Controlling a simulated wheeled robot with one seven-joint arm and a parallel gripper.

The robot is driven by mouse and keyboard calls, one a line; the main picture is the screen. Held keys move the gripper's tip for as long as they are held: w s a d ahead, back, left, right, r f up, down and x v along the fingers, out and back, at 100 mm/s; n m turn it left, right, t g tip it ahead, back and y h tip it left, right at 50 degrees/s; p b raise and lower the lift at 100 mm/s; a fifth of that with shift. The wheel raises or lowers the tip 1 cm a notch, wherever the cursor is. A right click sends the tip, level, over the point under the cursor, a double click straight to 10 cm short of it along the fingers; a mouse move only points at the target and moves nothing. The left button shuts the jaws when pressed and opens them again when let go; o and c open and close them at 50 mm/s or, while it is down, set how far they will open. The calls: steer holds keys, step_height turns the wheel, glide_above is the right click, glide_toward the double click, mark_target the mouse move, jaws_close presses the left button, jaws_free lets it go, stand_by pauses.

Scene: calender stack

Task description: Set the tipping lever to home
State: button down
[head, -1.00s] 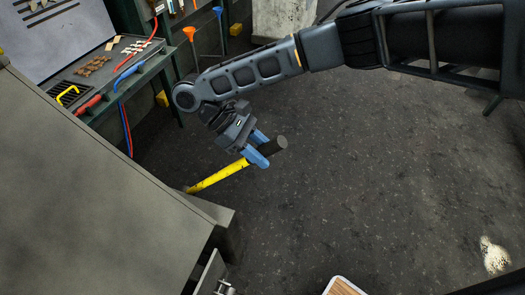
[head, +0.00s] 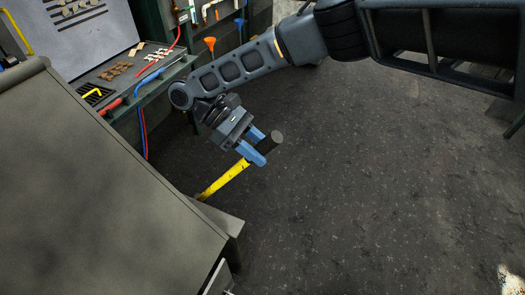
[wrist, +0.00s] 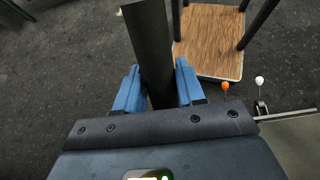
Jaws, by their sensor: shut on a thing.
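The tipping lever (head: 222,181) is a yellow bar with a dark cylindrical grip at its upper end. It rises at a slant from beside the grey machine cabinet (head: 110,190) in the head view. My gripper (head: 257,147) has its blue fingers shut on the lever near the dark grip. In the wrist view the dark grip (wrist: 148,45) passes between the two blue fingertips (wrist: 157,88). The lever's lower end is hidden behind the cabinet's edge.
A green workbench (head: 150,75) with tools stands at the back left. The dark floor (head: 370,190) right of the lever is clear. In the wrist view, a wooden-topped platform (wrist: 208,40) and small orange (wrist: 225,86) and white (wrist: 259,80) knobs lie beyond the gripper.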

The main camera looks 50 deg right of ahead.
steer(key=shift+g+h, duration=0.3)
steer(key=shift+g, duration=0.2)
steer(key=shift+v, duration=2.8)
steer(key=shift+s+r, duration=0.1)
steer(key=shift+r, duration=0.05)
steer(key=shift+d, duration=0.1)
